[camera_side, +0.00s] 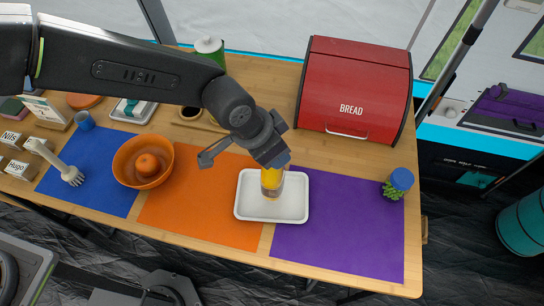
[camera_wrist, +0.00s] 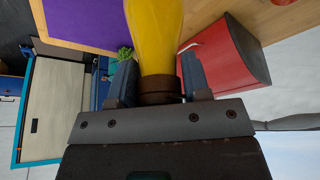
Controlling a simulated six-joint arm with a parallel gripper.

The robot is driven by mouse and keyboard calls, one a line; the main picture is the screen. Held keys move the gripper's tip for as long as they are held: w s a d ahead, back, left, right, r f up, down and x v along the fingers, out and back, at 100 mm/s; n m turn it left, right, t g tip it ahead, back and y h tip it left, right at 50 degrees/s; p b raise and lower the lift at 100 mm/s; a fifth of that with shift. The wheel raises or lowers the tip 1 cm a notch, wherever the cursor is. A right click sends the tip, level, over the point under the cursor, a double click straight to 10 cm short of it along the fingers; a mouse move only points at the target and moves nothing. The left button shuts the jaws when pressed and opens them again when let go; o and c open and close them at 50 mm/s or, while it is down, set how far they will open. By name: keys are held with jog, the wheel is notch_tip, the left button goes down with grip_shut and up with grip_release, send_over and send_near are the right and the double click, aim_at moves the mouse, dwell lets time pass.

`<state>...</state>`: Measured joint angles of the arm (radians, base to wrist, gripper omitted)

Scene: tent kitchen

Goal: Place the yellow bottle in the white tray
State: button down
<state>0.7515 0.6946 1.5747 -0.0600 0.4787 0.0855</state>
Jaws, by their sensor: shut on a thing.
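The yellow bottle (camera_side: 271,181) is in my gripper (camera_side: 270,162), over the white tray (camera_side: 250,208) in the side view. The bottle looks roughly upright there, its lower end within the tray's outline; I cannot tell whether it touches the tray floor. In the wrist view my gripper (camera_wrist: 158,85) has its blue fingers on both sides of the yellow bottle (camera_wrist: 155,35), near a brown band. The tray is otherwise empty and sits across the orange and purple mats. It does not show in the wrist view.
A red bread box (camera_side: 352,92) stands behind the tray on the right. A small plant in a blue pot (camera_side: 400,181) is at the right. The purple mat (camera_side: 345,240) is mostly clear.

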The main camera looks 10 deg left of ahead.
aim_at(272, 180)
jog(key=shift+f, duration=2)
jog(key=c, duration=0.6)
grip_release()
jog(key=shift+f, duration=0.1)
